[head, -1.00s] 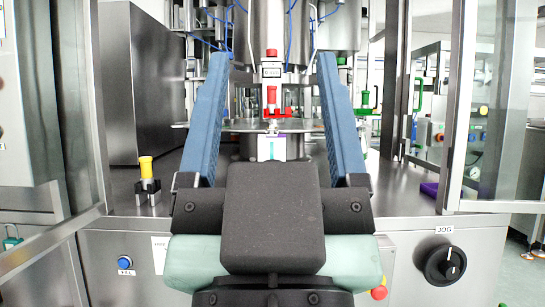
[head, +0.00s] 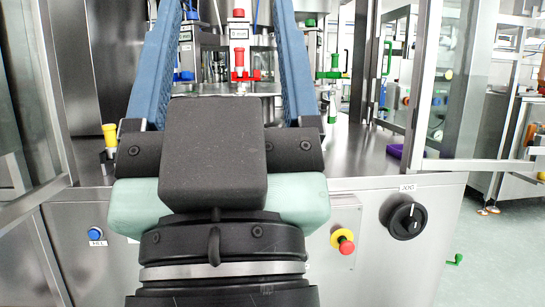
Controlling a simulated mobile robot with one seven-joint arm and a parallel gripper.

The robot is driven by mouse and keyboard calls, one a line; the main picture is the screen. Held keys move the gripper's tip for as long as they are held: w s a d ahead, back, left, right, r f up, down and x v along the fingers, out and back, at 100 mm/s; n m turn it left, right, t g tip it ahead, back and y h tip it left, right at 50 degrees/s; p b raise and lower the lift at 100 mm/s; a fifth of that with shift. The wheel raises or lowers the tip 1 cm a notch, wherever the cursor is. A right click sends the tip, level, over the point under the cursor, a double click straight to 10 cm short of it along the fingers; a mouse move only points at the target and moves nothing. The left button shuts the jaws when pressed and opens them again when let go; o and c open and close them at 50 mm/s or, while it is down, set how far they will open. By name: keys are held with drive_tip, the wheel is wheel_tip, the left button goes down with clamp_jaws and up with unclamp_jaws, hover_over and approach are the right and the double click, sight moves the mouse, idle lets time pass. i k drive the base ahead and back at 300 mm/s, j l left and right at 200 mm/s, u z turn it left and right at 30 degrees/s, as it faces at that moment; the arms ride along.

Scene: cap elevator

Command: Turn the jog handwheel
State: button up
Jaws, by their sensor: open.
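The jog handwheel is a round black knob (head: 407,221) with a light mark on it, on the steel front panel at the lower right of the head view. A label reading JOG (head: 407,188) sits just above it. My gripper (head: 233,8) is in the left half of the view, its two long blue fingers wide apart and empty. The fingers point up and away over the machine deck, and their tips reach the top edge of the picture. The gripper is left of the handwheel and not touching it.
A red and yellow emergency stop (head: 344,241) sits between my gripper and the handwheel. A blue button (head: 96,233) is on the panel at left. An open glass door frame (head: 455,80) stands above the handwheel at right. The panel front around the handwheel is clear.

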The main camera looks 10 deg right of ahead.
sight(408, 220)
drive_tip(key=i+l, duration=0.2)
drive_tip(key=l, duration=0.2)
drive_tip(key=i+l, duration=0.2)
drive_tip(key=l, duration=0.15)
drive_tip(key=i+l, duration=0.25)
drive_tip(key=l, duration=0.15)
drive_tip(key=i+l, duration=0.2)
drive_tip(key=l, duration=0.2)
drive_tip(key=z, duration=0.05)
